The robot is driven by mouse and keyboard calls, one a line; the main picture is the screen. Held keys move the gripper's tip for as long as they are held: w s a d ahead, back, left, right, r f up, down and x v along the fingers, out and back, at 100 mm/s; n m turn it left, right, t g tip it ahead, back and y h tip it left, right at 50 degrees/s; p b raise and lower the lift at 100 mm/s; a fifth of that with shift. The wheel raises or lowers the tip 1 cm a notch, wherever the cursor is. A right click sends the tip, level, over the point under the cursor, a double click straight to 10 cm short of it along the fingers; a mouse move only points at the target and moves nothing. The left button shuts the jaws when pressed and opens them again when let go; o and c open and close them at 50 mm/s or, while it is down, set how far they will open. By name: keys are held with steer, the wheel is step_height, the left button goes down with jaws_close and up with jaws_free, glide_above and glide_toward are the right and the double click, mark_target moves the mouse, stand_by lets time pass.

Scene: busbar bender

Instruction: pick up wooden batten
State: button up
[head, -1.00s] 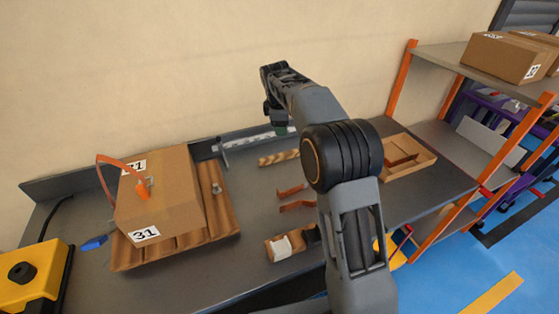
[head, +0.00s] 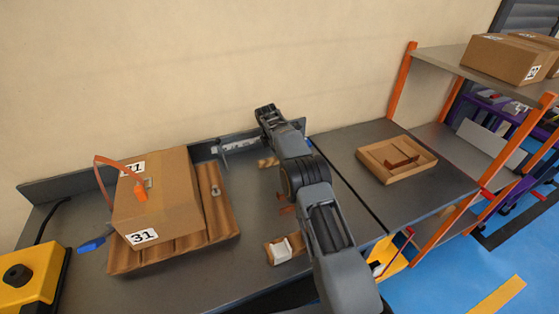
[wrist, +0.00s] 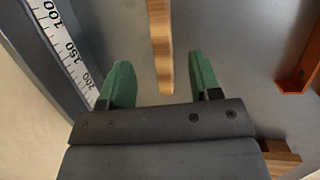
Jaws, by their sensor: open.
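The wooden batten is a light brown bar. In the wrist view the batten (wrist: 161,45) runs down from the top edge, with its end between my two green fingers. My gripper (wrist: 160,82) is open, with a clear gap on each side of the batten; no contact shows. In the head view only a short piece of the batten (head: 268,162) shows beside my arm, near the back of the grey bench. My fingers are hidden in the head view.
A ruled scale (wrist: 66,48) runs along the left in the wrist view. An orange metal piece (wrist: 299,78) lies to the right. A cardboard box (head: 160,200) stands left on the bench. A shallow tray (head: 372,161) sits to the right.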

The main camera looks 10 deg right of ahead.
steer(key=shift+p+x, duration=0.45)
steer(key=shift+x, duration=2.55)
steer(key=shift+d, duration=0.1)
jaws_close()
